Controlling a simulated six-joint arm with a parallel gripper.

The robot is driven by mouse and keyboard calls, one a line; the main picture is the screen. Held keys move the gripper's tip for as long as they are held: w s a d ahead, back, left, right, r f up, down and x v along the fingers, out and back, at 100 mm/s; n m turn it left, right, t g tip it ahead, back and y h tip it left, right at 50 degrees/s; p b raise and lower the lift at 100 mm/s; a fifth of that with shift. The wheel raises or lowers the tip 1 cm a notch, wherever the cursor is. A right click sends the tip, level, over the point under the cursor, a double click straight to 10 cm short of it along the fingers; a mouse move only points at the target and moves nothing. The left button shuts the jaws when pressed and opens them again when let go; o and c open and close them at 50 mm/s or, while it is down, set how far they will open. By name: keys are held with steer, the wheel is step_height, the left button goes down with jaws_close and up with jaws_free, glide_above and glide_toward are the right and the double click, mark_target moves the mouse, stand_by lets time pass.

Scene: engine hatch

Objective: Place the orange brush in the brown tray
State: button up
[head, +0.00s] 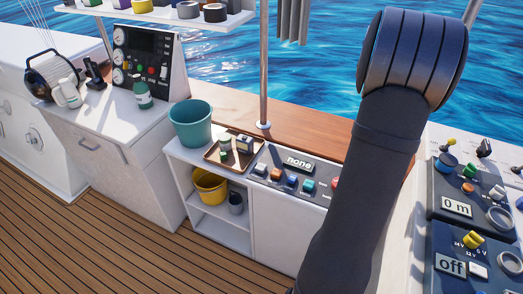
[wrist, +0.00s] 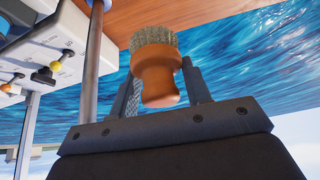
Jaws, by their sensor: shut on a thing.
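The orange brush (wrist: 157,75), with pale bristles at its top, is held in my gripper (wrist: 162,85) in the wrist view. The two dark fingers are shut on its orange body, one on each side. In the head view the brush and my gripper are not seen; my dark arm rises through the right half of the picture. The brown tray (head: 209,157) sits on the white cabinet top, right of the teal bucket. It holds a small green-and-dark item (head: 225,144) and a box-like item (head: 245,144).
A teal bucket (head: 191,124) stands left of the tray. A panel with coloured buttons (head: 291,182) lies to its right. A metal pole (head: 264,70) rises behind the tray. A shelf with rolls (head: 155,12) hangs at upper left. Control boxes (head: 458,206) stand at far right.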

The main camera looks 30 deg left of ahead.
steer(key=s+a+n+y, duration=0.15)
steer(key=s+a, duration=0.35)
steer(key=a, duration=0.6)
steer(key=s+a+n, duration=0.2)
steer(key=s+a, duration=0.4)
steer(key=a, duration=0.4)
steer(key=s+a+n+y, duration=0.15)
steer(key=s+a, duration=0.35)
steer(key=a, duration=0.6)
step_height(320, 180, down, 19)
steer(key=a+f, duration=0.2)
steer(key=a, duration=0.1)
steer(key=s+a+f, duration=0.1)
steer(key=a+f, duration=0.1)
steer(key=a, duration=0.2)
steer(key=a+f, duration=0.3)
steer(key=a, duration=0.1)
steer(key=shift+s+a, duration=0.1)
steer(key=shift+s, duration=0.25)
steer(key=shift+f, duration=1.95)
steer(key=shift+f, duration=0.15)
steer(key=o, duration=0.7)
